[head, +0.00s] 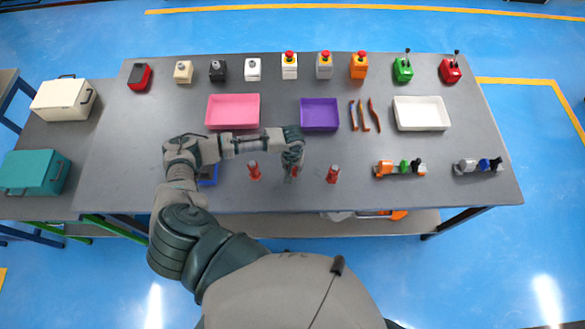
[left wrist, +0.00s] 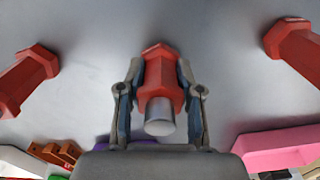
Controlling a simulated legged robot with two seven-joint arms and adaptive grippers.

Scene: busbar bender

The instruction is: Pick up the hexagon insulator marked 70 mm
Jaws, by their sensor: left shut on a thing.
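Three red hexagon insulators stand in a row near the front of the grey table; no size marking is readable. The left one (head: 254,171) and the right one (head: 333,174) stand free. The middle insulator (head: 294,172) is partly hidden under my left gripper (head: 293,157). In the left wrist view, the left gripper (left wrist: 160,95) is shut on this middle insulator (left wrist: 158,78), with one finger on each side and its grey metal end toward the palm. The other two insulators show at the left (left wrist: 28,80) and right (left wrist: 295,48), clear of the fingers. My right gripper is not in view.
Behind the insulators are a pink tray (head: 233,111), a purple tray (head: 319,114), several copper bars (head: 364,115) and a white tray (head: 421,113). A blue tray (head: 208,176) is partly under my left arm. Coloured switches line the back edge. The table right of the insulators is partly clear.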

